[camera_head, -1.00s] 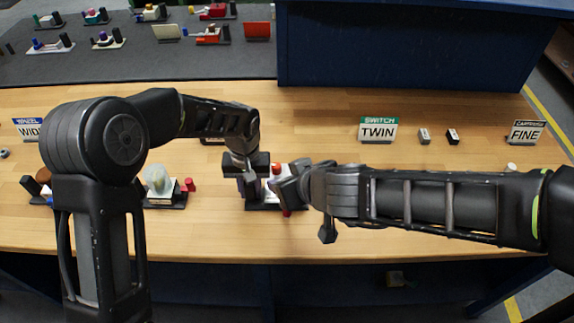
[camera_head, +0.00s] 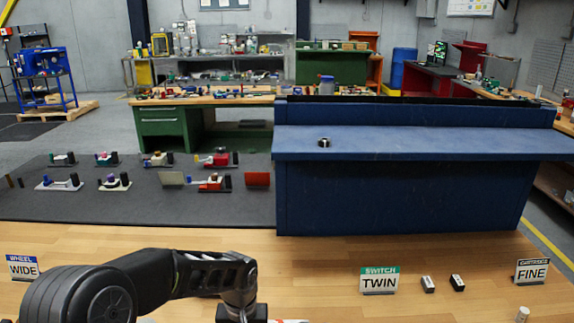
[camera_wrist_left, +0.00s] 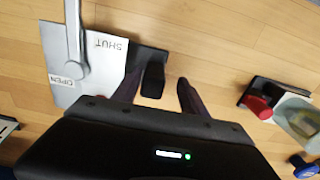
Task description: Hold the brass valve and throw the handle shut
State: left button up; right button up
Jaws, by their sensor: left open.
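In the left wrist view, a white plate (camera_wrist_left: 105,58) marked SHUT and OPEN lies on the bench, with a grey metal handle (camera_wrist_left: 74,35) across it. The handle lies between the two words, its rounded end near OPEN. No brass surface of the valve can be made out. My left gripper (camera_wrist_left: 160,92) is open, its two fingers apart on either side of a black block (camera_wrist_left: 152,80) beside the plate. I cannot tell whether they touch it. In the head view, my left wrist shows at the bottom edge and the fingers are cut off. My right gripper is out of view.
A red knob (camera_wrist_left: 258,105) and a pale rounded part (camera_wrist_left: 303,120) stand to the right in the left wrist view. In the head view, a TWIN sign (camera_head: 379,281) and small blocks (camera_head: 428,284) stand on the bench. A blue cabinet (camera_head: 400,185) rises behind.

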pick_arm(q)
notch_tip(320, 180, up, 10)
jog(key=shift+f, duration=0.1)
dwell(0.4)
